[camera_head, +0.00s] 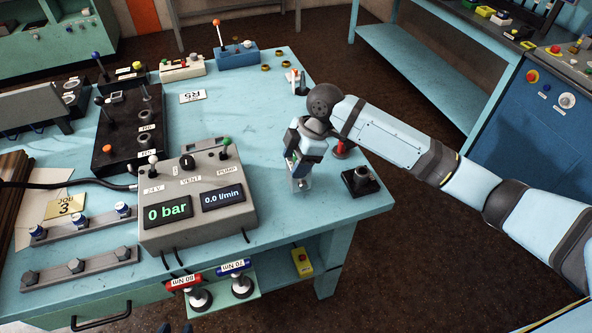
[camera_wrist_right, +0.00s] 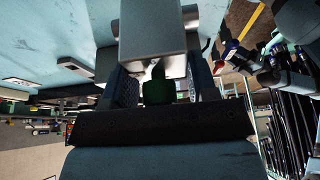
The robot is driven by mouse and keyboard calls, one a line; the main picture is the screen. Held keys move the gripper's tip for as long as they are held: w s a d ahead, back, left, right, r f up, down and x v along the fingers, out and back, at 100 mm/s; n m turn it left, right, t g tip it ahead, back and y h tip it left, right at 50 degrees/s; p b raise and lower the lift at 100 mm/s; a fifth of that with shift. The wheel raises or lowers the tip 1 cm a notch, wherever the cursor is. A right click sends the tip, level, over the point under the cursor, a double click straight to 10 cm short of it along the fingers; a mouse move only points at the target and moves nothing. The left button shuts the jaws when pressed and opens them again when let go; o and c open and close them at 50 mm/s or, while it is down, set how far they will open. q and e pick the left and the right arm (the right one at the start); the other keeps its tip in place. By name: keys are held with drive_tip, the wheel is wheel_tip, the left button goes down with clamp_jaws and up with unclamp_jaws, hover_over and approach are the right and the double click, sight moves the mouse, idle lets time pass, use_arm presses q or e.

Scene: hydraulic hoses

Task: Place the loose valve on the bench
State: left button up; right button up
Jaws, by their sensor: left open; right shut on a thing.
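My right gripper (camera_head: 299,176) points down over the right part of the blue bench (camera_head: 260,262), to the right of the grey control box. It is shut on the loose valve (camera_head: 300,186), which shows as a small pale grey block below the fingers. In the right wrist view, the valve's grey body (camera_wrist_right: 152,30) lies beyond the fingers, and its dark green part (camera_wrist_right: 157,88) is between them. The valve is at or very close to the bench top; I cannot tell whether it touches.
The control box (camera_head: 195,198) with its displays stands to the left. A black block (camera_head: 361,181) is close on the right, near the bench edge. A red-handled item (camera_head: 342,148) stands partly behind my arm. Bare bench lies between the valve and the front edge.

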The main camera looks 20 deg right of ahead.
drive_tip(key=shift+f, duration=2)
drive_tip(key=o, duration=1.1)
drive_tip(key=shift+f, duration=0.15)
drive_tip(key=v, duration=1.2)
drive_tip(key=shift+b, duration=0.3)
